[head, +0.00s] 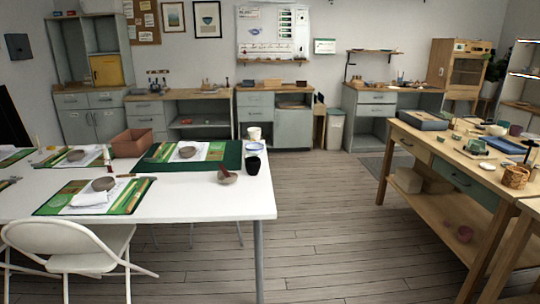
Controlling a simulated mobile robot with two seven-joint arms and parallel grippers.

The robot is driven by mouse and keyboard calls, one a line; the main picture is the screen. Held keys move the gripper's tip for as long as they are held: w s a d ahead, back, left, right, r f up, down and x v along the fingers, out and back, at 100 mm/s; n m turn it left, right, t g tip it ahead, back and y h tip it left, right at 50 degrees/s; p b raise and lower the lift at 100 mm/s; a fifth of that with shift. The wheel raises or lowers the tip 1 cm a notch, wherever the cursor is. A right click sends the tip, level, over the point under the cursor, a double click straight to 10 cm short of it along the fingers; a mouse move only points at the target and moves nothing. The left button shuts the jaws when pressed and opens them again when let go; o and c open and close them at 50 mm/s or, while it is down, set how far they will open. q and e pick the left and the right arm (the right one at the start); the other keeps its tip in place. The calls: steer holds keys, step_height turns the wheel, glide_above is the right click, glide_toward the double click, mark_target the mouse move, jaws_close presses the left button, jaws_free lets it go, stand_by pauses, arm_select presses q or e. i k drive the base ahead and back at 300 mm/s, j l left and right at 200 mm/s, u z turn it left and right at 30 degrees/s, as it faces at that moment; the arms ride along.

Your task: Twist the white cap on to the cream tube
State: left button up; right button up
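I cannot pick out the cream tube or the white cap for sure; at this distance the small items on the tables are too small to tell. A small pale upright item (38,144) stands at the back left of the white table (225,205), but I cannot tell what it is. Neither of my grippers shows in the head view.
The white table holds green mats, grey bowls, a terracotta box (132,143), a white cup (254,134) and a black cup (253,166). A white folding chair (70,240) stands in front. A cluttered wooden workbench (440,148) is at right. Open floor (325,215) lies between.

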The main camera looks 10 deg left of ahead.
mark_target(35, 137)
steer(key=i+l+z, duration=0.15)
steer(key=i+z, duration=0.2)
steer(key=i, duration=0.15)
steer(key=i+z, duration=0.35)
steer(key=i, duration=1.3)
steer(key=i+u, duration=0.3)
steer(key=i, duration=0.25)
steer(key=i+l+u, duration=0.15)
steer(key=i+u, duration=0.15)
steer(key=i, duration=0.2)
steer(key=i+u, duration=0.3)
steer(key=i, duration=0.25)
steer(key=i+u, duration=0.3)
steer(key=i, duration=0.2)
steer(key=i+u, duration=0.1)
steer(key=i, duration=1.1)
steer(key=i+l+u, duration=0.1)
steer(key=i, duration=1.1)
steer(key=i+u, duration=0.3)
steer(key=i, duration=0.2)
steer(key=i+l+u, duration=0.15)
steer(key=i+u, duration=0.15)
steer(key=i, duration=0.25)
steer(key=i+u, duration=0.8)
steer(key=i+l, duration=0.05)
steer(key=i, duration=0.05)
